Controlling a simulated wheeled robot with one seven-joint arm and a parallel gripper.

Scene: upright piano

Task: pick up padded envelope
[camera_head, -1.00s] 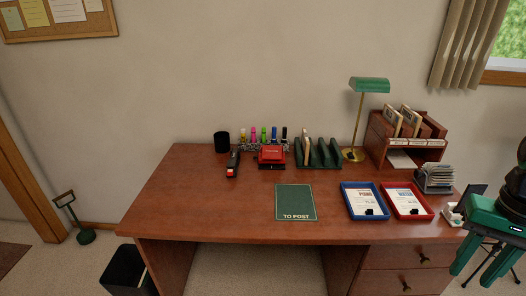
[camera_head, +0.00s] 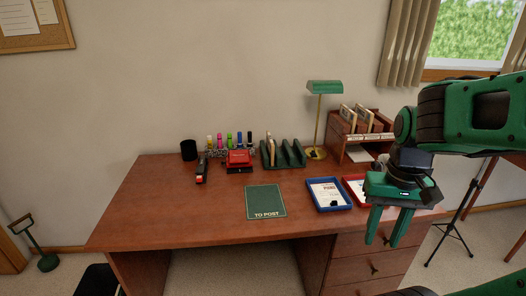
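My gripper (camera_head: 388,228) hangs in front of the right part of the desk with its two green fingers apart and nothing between them. I cannot tell for sure which item is the padded envelope. A thin tan item (camera_head: 270,150) stands upright in the left part of the green slotted rack (camera_head: 292,156). Several tan envelope-like items (camera_head: 361,118) stand in the wooden organizer (camera_head: 342,125) at the back right. My gripper is apart from all of these, to their front right. My arm hides the desk's right end.
A green "TO POST" mat (camera_head: 265,202) lies bare on the desk (camera_head: 180,222). A blue tray (camera_head: 328,196) and a partly hidden red tray (camera_head: 352,188) hold papers. A green lamp (camera_head: 325,88) stands between rack and organizer. The desk's left front is clear.

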